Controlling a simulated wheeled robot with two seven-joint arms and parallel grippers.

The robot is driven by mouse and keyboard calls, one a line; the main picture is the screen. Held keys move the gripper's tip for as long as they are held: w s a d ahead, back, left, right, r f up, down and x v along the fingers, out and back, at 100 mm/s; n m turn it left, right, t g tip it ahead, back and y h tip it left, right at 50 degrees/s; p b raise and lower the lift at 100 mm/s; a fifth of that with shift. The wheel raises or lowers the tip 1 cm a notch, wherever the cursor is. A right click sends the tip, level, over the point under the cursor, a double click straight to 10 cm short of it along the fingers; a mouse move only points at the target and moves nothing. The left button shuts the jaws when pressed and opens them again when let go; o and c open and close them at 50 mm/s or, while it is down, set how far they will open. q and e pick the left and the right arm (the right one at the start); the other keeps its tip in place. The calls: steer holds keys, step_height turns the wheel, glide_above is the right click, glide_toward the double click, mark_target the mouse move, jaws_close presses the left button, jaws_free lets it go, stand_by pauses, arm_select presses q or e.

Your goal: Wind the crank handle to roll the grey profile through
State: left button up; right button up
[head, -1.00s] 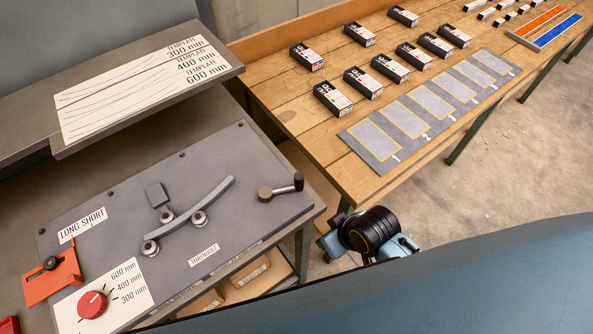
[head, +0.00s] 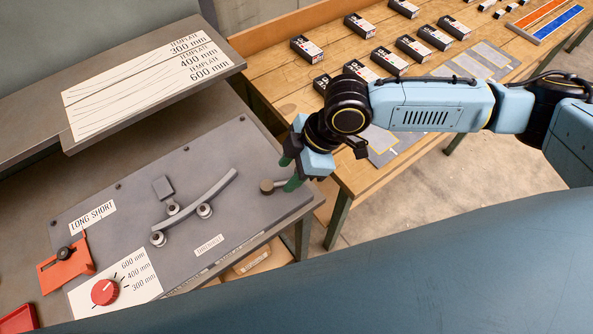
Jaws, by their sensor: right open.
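The grey profile (head: 218,196) is a curved bar lying across the rollers (head: 204,210) on the grey machine plate (head: 120,213). The crank handle is at the plate's right end; its dark hub (head: 267,187) shows, and its knob is mostly hidden by my right gripper. My right gripper (head: 291,172) comes in from the right with green fingertips at the crank's knob end. It is open, with its fingers around or beside the knob; I cannot tell which. My left gripper is not in view.
A red dial (head: 105,292) and an orange slide (head: 66,266) sit at the plate's left end. A template board (head: 150,80) stands behind. A wooden bench (head: 275,93) with several small boxes (head: 308,48) lies beyond, partly behind my right arm.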

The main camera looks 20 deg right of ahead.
steer(key=w+d+r+m+h, duration=0.1)
steer(key=w+d, duration=0.3)
steer(key=d, duration=0.4)
steer(key=x, duration=1.3)
steer(key=shift+s+a+p, duration=0.1)
steer(key=shift+a+p, duration=0.15)
steer(key=shift+p, duration=0.15)
steer(key=shift+r, duration=0.1)
steer(key=shift+c, duration=0.4)
jaws_close()
